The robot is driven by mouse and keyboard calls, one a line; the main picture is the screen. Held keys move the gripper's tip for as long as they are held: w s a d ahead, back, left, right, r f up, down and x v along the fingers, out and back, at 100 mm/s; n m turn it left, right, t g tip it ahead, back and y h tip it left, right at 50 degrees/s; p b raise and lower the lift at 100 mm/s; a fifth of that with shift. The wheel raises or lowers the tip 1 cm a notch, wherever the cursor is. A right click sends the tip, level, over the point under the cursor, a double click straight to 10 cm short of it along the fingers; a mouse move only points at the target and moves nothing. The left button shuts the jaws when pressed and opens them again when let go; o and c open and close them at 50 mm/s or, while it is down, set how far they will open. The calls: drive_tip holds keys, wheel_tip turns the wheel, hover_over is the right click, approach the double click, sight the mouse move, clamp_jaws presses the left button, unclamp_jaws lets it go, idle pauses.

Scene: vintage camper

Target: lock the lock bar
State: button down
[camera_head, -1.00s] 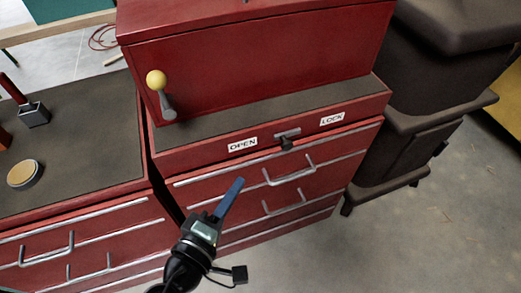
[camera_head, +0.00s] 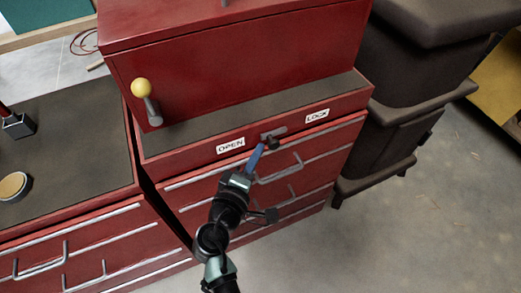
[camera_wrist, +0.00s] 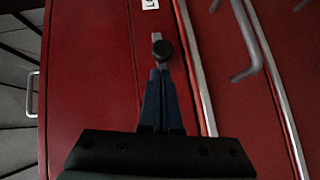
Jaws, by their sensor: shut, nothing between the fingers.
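The lock bar is a small grey slide (camera_head: 280,131) with a dark round knob (camera_head: 273,143) on the red cabinet front, between the OPEN label (camera_head: 231,145) and the LOCK label (camera_head: 317,115). The knob sits about midway between the labels. My gripper (camera_head: 261,147) is shut and empty, its blue fingertips just left of the knob, on the OPEN side. In the wrist view the fingertips (camera_wrist: 160,72) lie right below the knob (camera_wrist: 163,50). I cannot tell whether they touch it.
Metal drawer handles (camera_head: 280,172) stick out just below the lock bar. A lever with a yellow ball (camera_head: 141,88) stands on the red box at upper left. A dark stove (camera_head: 410,120) is close on the right. Open floor (camera_head: 420,240) lies at lower right.

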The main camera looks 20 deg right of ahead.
drive_tip(key=shift+d+f, duration=0.1)
drive_tip(key=shift+d, duration=0.35)
drive_tip(key=shift+d, duration=2.35)
